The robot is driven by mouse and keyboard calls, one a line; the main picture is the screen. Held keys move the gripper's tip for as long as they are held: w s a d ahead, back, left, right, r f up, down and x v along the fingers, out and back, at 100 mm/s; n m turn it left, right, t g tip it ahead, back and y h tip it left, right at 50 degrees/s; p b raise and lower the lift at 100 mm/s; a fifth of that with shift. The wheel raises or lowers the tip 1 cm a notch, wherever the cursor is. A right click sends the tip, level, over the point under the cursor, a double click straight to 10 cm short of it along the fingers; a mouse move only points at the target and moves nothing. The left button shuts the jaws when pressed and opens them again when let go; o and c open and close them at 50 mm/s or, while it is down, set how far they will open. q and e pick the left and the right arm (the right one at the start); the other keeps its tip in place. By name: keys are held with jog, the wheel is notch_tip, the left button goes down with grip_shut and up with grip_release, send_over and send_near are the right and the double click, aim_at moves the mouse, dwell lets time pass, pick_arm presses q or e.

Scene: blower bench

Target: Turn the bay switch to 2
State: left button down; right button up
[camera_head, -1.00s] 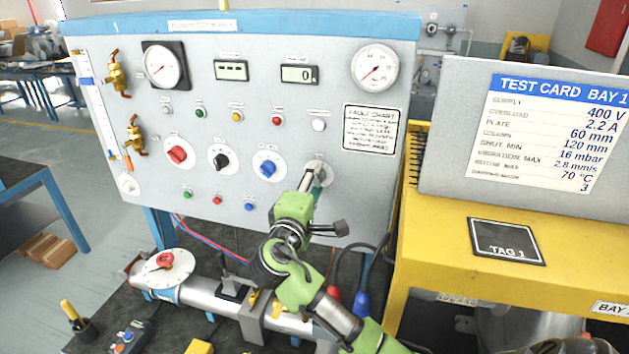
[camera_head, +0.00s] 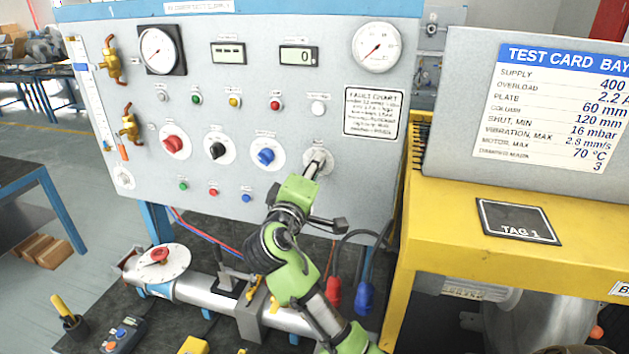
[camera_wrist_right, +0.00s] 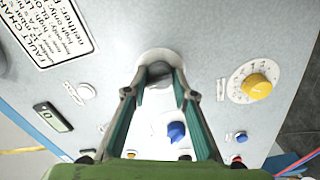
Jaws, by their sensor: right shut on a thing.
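The panel (camera_head: 250,120) carries a row of rotary knobs: red (camera_head: 174,144), black (camera_head: 217,150), blue (camera_head: 265,156), and a grey one on a round pale plate (camera_head: 318,155) at the right end. My right gripper (camera_head: 316,168) is at this right-end knob. In the right wrist view my gripper's fingers (camera_wrist_right: 158,88) are shut on the grey knob (camera_wrist_right: 159,69), one on each side. The knob's markings are not readable, so its setting cannot be told. I cannot read which knob is labelled as the bay switch. My left gripper is not in view.
A fault chart (camera_head: 374,112) is above right of the gripped knob. A yellow knob (camera_wrist_right: 257,86) on a dial shows in the right wrist view. A yellow bench (camera_head: 450,215) with a test card (camera_head: 555,110) stands at right. A pipe (camera_head: 205,292) lies below the panel.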

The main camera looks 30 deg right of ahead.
aim_at(318, 120)
jog(key=shift+f+m+b, duration=0.2)
jog(key=shift+m+b, duration=2.4)
jog(key=shift+b, duration=0.15)
jog(key=o, duration=1.1)
jog(key=shift+a+r, duration=0.1)
jog(key=shift+r, duration=0.05)
notch_tip(318, 120, up, 10)
